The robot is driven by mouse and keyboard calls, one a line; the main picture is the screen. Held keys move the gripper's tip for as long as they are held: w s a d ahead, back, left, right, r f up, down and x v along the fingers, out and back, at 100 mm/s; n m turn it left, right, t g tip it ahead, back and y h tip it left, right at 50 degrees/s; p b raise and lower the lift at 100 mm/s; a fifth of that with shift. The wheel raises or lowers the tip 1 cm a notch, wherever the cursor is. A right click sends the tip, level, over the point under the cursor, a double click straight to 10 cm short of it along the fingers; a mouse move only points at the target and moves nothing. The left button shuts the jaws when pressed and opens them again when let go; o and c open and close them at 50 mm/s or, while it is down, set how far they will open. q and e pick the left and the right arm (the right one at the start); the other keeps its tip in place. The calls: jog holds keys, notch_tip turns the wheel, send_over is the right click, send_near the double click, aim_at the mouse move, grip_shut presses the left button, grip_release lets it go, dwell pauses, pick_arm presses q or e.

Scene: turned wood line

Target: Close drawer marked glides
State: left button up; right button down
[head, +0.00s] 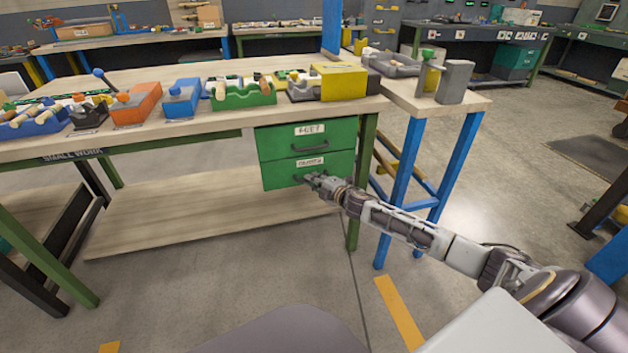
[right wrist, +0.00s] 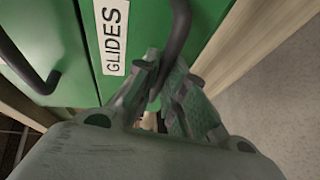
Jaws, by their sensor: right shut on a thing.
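The green drawer marked glides (head: 335,162) is the lower of two drawers under the workbench. Its front looks about flush with the upper drawer (head: 280,141). In the right wrist view its GLIDES label (right wrist: 114,38) and dark bar handle (right wrist: 178,40) show close up. My right gripper (head: 312,180) is at this handle. In the right wrist view the right gripper (right wrist: 168,82) has its fingers on either side of the handle, shut on it. My left gripper is not in view.
The wooden workbench (head: 225,125) above carries several tools and bins, including an orange box (head: 140,103) and a yellow block (head: 343,82). A blue-legged side table (head: 405,160) stands right of the drawers. A lower shelf (head: 190,215) is bare.

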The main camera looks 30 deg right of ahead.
jog(key=shift+w+d+r, duration=0.1)
jog(key=shift+w+d, duration=0.05)
jog(key=shift+w, duration=0.05)
jog(key=c, duration=1.5)
grip_release()
jog(key=shift+w, duration=0.15)
jog(key=shift+v, duration=6)
